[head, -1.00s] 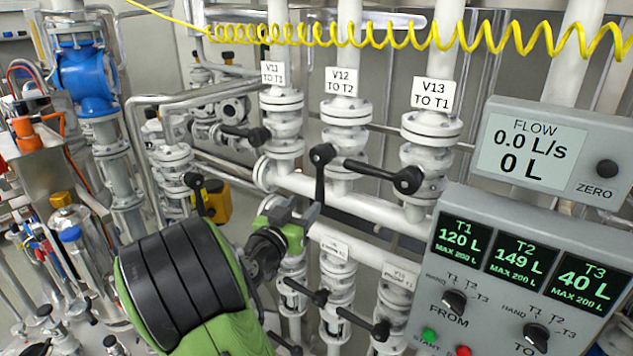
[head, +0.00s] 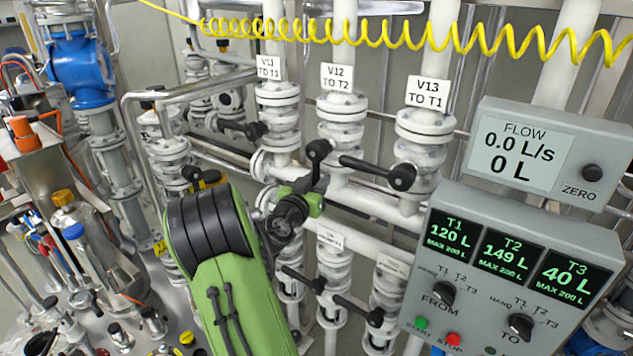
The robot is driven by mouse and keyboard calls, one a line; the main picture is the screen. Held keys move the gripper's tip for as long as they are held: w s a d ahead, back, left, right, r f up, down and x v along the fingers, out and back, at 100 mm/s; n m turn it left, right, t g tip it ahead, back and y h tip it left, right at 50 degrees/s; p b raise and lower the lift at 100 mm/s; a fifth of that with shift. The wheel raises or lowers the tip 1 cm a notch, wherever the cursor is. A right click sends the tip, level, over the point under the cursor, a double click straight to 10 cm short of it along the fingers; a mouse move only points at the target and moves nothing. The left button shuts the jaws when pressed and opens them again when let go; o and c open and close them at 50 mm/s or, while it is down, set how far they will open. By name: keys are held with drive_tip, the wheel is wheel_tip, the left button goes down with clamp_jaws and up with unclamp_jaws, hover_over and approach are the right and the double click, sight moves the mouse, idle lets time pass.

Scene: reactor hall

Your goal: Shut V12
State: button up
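The V12 valve (head: 342,118) is a white flanged valve on a vertical pipe, under a sign (head: 337,77) reading "V12 TO T2". Its black lever (head: 317,168) hangs down from a round black hub, in line with the pipe. My gripper (head: 308,186) is at the lower end of this lever, which overlaps it in the picture. The fingers are small and partly hidden by my wrist, so I cannot tell whether they touch or hold the lever.
The V13 lever (head: 368,167) points left towards the V12 lever; the V11 lever (head: 232,126) also points left. A white horizontal pipe (head: 375,204) runs behind. A control panel (head: 482,278) stands right, its flow display (head: 522,153) reading 0.0 L/s. A yellow coiled hose (head: 400,38) crosses above.

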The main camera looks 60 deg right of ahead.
clamp_jaws()
drive_tip(key=shift+w+f+b, duration=0.1)
drive_tip(key=shift+w+b, duration=0.05)
drive_tip(key=shift+b, duration=0.4)
